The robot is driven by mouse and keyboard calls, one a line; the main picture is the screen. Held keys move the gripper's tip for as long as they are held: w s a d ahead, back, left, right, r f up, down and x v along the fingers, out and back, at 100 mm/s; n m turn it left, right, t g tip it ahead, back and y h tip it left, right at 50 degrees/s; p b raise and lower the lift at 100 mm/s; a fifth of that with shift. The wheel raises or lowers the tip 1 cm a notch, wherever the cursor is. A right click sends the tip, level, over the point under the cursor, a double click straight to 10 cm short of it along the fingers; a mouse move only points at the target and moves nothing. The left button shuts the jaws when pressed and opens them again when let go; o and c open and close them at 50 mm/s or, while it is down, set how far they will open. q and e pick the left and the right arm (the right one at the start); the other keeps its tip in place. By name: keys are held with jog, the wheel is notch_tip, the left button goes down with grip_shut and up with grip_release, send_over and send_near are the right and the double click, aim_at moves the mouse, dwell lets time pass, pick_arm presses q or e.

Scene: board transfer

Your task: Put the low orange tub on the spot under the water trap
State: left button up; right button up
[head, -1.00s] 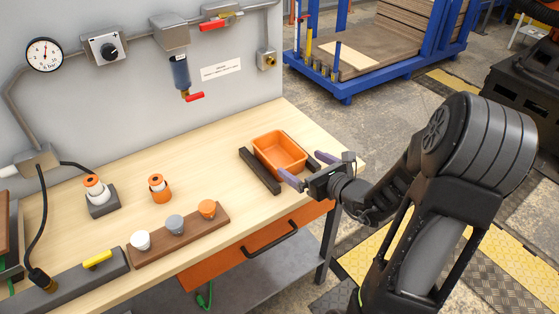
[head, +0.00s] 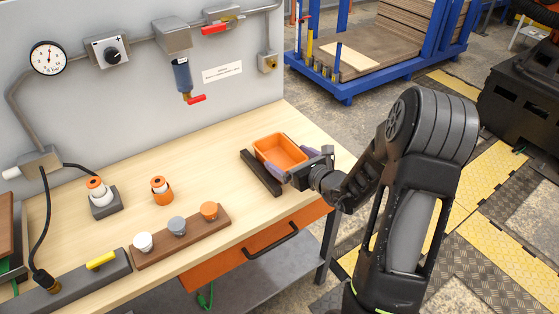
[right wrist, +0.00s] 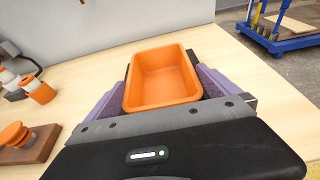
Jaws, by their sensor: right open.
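The low orange tub (head: 279,149) sits upright and empty at the right end of the wooden bench, beside a dark bar (head: 260,172). My right gripper (head: 291,162) is open at the tub's near end. In the right wrist view its purple fingers (right wrist: 160,88) stand on either side of the tub (right wrist: 162,75); I cannot tell whether they touch it. The water trap (head: 182,75), a blue bowl with a red lever below, hangs from the wall pipe at the back. The bench below it is bare, with no mark I can make out. My left gripper is not in view.
A brown rack (head: 182,236) with white, grey and orange knobs lies along the front edge. An orange-and-white piece (head: 162,190) and another on a dark block (head: 105,205) stand left. The bench between these and the tub is clear.

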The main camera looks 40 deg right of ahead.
aim_at(280, 164)
jog(key=p+x, duration=0.2)
jog(key=x, duration=0.2)
jog(key=shift+w+r, duration=0.1)
jog(key=shift+w, duration=0.5)
jog(key=c, duration=1.3)
notch_tip(280, 164, up, 10)
jog(key=b, duration=0.1)
dwell(0.6)
